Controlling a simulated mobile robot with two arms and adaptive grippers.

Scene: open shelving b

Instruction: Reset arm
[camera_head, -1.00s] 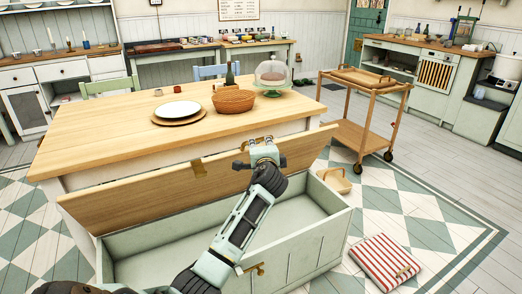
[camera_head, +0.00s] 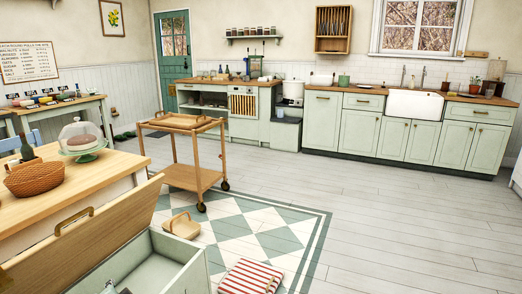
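The green-grey chest (camera_head: 203,277) stands at the lower left with its wooden lid (camera_head: 105,232) raised and tilted toward the table. A small pale teal and dark piece of my own arm or gripper shows at the bottom left edge, inside the chest's outline. Too little of it shows to tell its fingers or whether it holds anything. My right gripper is not in view.
The wooden table (camera_head: 100,180) bears a wicker basket (camera_head: 35,179) and a glass-domed cake stand (camera_head: 82,140). The floor (camera_head: 400,220) beyond is clear.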

